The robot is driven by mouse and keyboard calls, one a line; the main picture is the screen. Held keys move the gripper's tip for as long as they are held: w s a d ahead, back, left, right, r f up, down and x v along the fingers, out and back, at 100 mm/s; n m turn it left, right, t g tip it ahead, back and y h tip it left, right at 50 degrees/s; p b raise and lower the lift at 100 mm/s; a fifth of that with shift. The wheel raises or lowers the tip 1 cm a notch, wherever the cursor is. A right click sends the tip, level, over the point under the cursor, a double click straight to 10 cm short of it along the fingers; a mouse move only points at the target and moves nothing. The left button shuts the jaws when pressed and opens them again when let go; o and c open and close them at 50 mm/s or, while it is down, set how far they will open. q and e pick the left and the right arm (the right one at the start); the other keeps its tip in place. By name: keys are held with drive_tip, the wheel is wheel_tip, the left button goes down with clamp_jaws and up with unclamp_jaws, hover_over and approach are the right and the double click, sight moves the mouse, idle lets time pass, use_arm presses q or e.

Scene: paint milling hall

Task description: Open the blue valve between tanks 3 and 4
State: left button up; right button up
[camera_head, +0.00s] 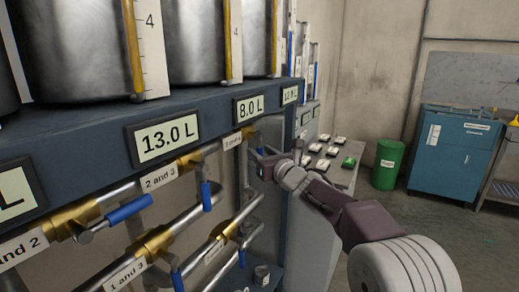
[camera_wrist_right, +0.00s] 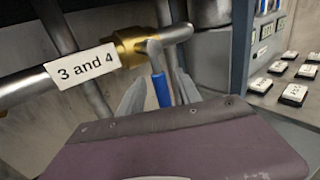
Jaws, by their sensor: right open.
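The valve (camera_wrist_right: 130,46) labelled "3 and 4" (camera_wrist_right: 86,66) is brass and sits on a steel pipe in the right wrist view. Its blue handle (camera_wrist_right: 161,90) hangs down from the valve stem. My right gripper (camera_wrist_right: 160,80) is open, with one finger on each side of the blue handle; I cannot tell whether either finger touches it. In the head view the label "3 and 4" (camera_head: 232,140) is small, and my right gripper (camera_head: 262,163) is beside that valve, hiding most of its handle. My left gripper is not in view.
Other valves with blue handles are close by: "2 and 3" (camera_head: 158,178), "1 and 3" (camera_head: 126,273) and a long handle (camera_head: 129,210) at the left. Steel tanks stand above the blue shelf edge (camera_head: 205,120). A table with buttons (camera_head: 318,163) stands right of the gripper.

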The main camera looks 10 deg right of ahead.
drive_tip(key=shift+w+a, duration=0.25)
drive_tip(key=shift+w, duration=0.4)
clamp_jaws()
idle(0.9)
